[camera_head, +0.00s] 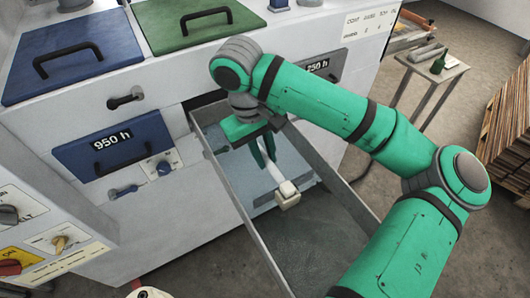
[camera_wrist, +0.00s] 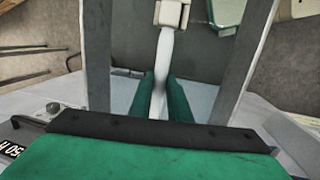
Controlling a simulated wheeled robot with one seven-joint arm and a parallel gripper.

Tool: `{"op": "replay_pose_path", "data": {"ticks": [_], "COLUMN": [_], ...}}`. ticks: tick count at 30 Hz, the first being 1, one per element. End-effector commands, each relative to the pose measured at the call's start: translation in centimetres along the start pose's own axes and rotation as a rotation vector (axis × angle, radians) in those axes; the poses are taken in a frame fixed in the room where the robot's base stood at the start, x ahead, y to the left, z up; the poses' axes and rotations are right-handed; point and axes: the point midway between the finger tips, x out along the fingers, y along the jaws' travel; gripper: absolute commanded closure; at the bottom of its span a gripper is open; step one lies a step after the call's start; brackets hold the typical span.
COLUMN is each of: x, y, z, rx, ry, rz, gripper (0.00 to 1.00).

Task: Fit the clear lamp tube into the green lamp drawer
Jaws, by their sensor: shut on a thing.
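The lamp tube (camera_head: 270,171) looks whitish, with a pale blocky end cap (camera_head: 287,193). My gripper (camera_head: 263,157) is shut on the tube; its two green fingers lie on either side of it. In the wrist view the tube (camera_wrist: 164,48) runs up between my fingertips (camera_wrist: 161,78) to its cap (camera_wrist: 171,13). An open drawer with grey walls (camera_head: 233,192) lies below, and the tube is over its inside, between the side walls. The drawer's front is out of view, so its colour does not show. I cannot tell if the tube touches the floor; its other end is hidden.
The drawer comes out of a white cabinet between a blue front (camera_head: 113,147) marked 950 h and a grey front (camera_head: 326,66). A green lid (camera_head: 196,22) and a blue lid (camera_head: 72,58) are above. A small table (camera_head: 440,72) with a bottle stands behind.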

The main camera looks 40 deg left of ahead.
Motion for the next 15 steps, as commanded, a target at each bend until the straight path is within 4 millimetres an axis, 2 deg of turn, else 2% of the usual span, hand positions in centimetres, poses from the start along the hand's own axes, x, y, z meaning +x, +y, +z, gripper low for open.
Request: {"op": "replay_pose_path", "data": {"ticks": [15], "x": [1.1], "y": [-0.2], "z": [-0.1], "rx": [0.000], "ry": [-0.001], "rz": [-0.001], "gripper": [1.00]}}
